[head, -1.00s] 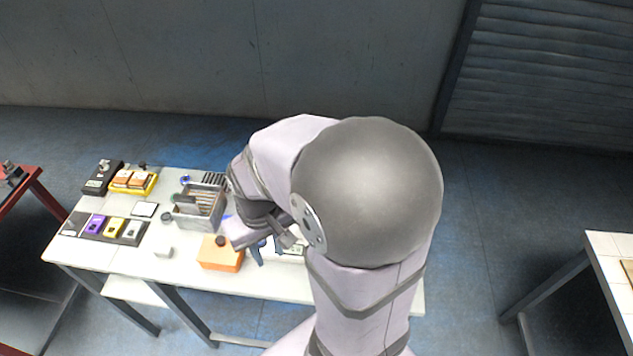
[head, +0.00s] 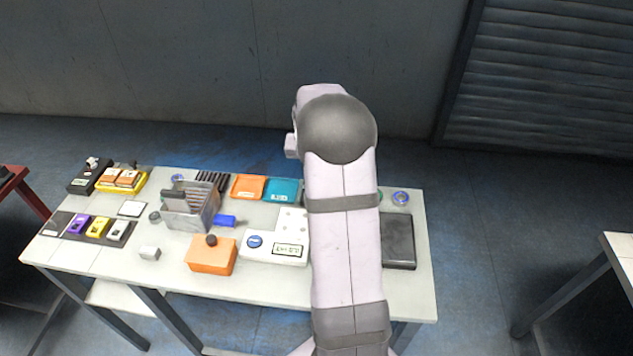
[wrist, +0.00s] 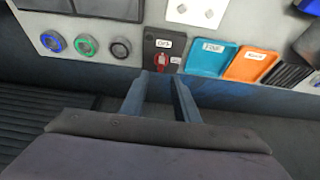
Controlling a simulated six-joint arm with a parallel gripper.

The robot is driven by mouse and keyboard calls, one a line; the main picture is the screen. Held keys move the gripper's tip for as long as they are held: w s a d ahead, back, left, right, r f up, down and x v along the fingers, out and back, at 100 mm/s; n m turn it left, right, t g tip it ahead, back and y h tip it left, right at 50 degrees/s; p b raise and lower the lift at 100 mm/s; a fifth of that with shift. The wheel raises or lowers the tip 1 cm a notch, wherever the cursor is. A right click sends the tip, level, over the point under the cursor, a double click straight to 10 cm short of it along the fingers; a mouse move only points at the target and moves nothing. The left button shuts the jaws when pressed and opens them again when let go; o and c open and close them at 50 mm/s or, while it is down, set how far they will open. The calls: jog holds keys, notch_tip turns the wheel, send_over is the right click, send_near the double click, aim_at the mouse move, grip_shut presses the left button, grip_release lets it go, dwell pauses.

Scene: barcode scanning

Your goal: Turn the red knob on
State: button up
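The red knob (wrist: 161,60) sits on a dark switch plate (wrist: 165,43) with a small white label, in the upper middle of the wrist view. My gripper (wrist: 160,82) is open, its two dark fingers apart with nothing between them. The fingertips lie just below the knob in the picture, one to each side of it; I cannot tell whether they touch the plate. In the head view my arm hides the knob, and my gripper is out of sight behind it.
Teal (wrist: 209,57) and orange (wrist: 251,66) trays lie right of the knob. Blue (wrist: 53,41), green (wrist: 86,44) and black (wrist: 121,47) round buttons are left of it. In the head view, an orange box (head: 211,257) and a metal bin (head: 190,213) stand on the white table.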

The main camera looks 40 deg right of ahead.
jog(key=shift+p+x, duration=1.25)
jog(key=shift+x, duration=2.35)
jog(key=shift+a, duration=0.1)
grip_shut()
